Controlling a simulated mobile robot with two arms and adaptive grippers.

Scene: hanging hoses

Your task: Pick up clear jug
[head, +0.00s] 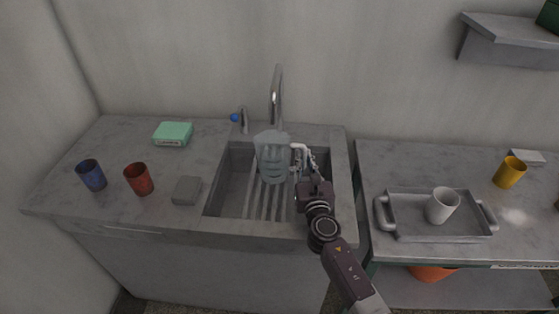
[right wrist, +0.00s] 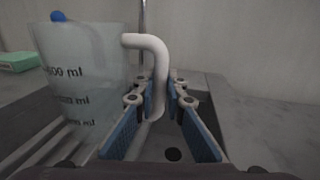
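The clear jug (head: 272,158) stands in the sink on a slatted rack, its white handle to the right. In the right wrist view the jug (right wrist: 84,80) shows dark volume marks, and its handle (right wrist: 158,75) is ahead of and between my fingers. My right gripper (head: 307,165) reaches into the sink from the front right. In the wrist view the right gripper (right wrist: 164,100) is open, its blue-padded fingers apart on either side of the handle. Whether a finger touches the handle is hard to tell. My left gripper is not in view.
The sink (head: 340,185) has a tall faucet (head: 276,95) behind the jug. Blue (head: 92,175) and red (head: 139,179) cups, a grey block (head: 187,190) and a green box (head: 173,134) stand left. A tray (head: 405,234) with a white cup (head: 442,205) and a yellow cup (head: 510,172) are right.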

